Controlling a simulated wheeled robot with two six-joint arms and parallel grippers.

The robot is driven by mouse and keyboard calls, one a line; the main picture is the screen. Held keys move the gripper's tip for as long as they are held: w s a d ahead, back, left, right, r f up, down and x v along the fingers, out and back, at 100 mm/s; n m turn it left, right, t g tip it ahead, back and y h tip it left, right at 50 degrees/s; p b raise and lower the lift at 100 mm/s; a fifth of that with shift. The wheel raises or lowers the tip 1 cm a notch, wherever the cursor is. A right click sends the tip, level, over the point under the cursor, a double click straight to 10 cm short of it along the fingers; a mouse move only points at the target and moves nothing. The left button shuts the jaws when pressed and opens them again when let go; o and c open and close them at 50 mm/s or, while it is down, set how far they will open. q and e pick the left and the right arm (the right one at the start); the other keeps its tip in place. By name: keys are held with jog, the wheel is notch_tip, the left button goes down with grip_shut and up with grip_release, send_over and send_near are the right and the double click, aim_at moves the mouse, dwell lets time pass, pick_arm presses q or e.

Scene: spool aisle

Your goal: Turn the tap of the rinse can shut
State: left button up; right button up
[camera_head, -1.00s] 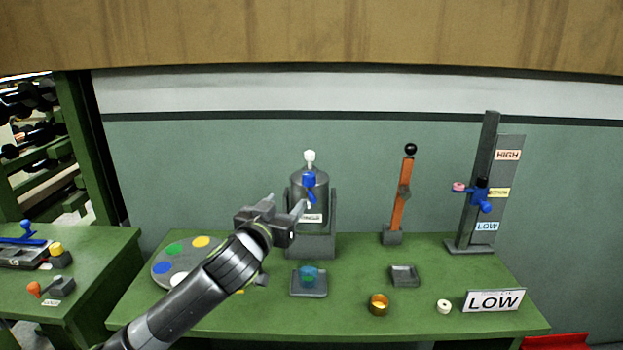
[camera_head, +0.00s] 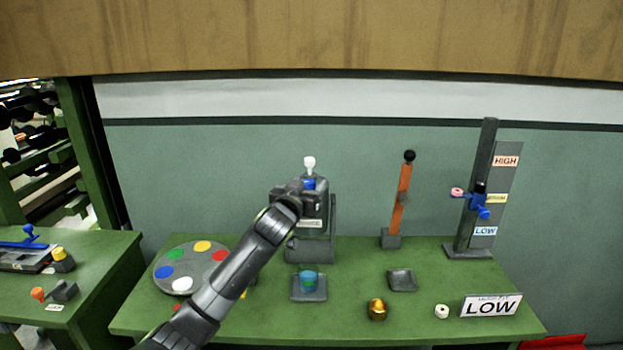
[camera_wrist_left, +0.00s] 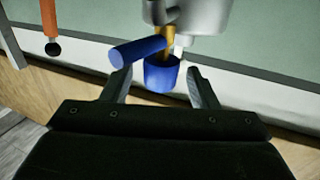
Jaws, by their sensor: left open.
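The grey rinse can (camera_wrist_left: 205,15) stands in a grey stand (camera_head: 332,230) at the back of the green table, with a white knob (camera_head: 309,162) on top. My left gripper (camera_head: 308,190) is in front of it and hides most of its body in the head view. The blue tap (camera_head: 309,184) shows just above the gripper. In the left wrist view the tap's blue cap (camera_wrist_left: 162,74) lies between the two spread fingers of my left gripper (camera_wrist_left: 163,87), and its blue bar handle (camera_wrist_left: 137,51) sticks out towards the left finger. The gripper is open and holds nothing. My right gripper is out of view.
A blue-green cup (camera_head: 309,281) stands on a small grey tray (camera_head: 309,296) below the can. A paint palette (camera_head: 166,286) lies to the left. An orange lever (camera_head: 403,195) and a level post (camera_head: 476,170) stand to the right. A gold cup (camera_head: 377,310) is near the front.

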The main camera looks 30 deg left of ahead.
aim_at(311, 182)
pick_arm(q)
jog(key=shift+x, duration=1.55)
jog(key=c, duration=1)
jog(key=shift+f+n+g+y+b, duration=0.15)
jog(key=shift+n+g+y+b, duration=0.25)
jog(key=shift+n+y+b, duration=0.65)
jog(key=shift+s+a+n+g+y+b, duration=0.25)
jog(key=shift+s+n+g+y+b, duration=0.05)
jog(key=shift+n+g+y+b, duration=1.95)
jog(key=shift+s+a+n+g+y+b, duration=0.25)
jog(key=shift+n+g+y+b, duration=1.55)
jog(key=shift+g+b, duration=0.75)
jog(key=shift+s+a+n+g+y+b, duration=0.3)
jog(key=shift+n+g+y+b, duration=1.7)
jog(key=shift+g, duration=0.8)
jog(key=shift+s+n+g, duration=0.1)
jog(key=shift+n+g, duration=0.4)
jog(key=shift+g, duration=0.1)
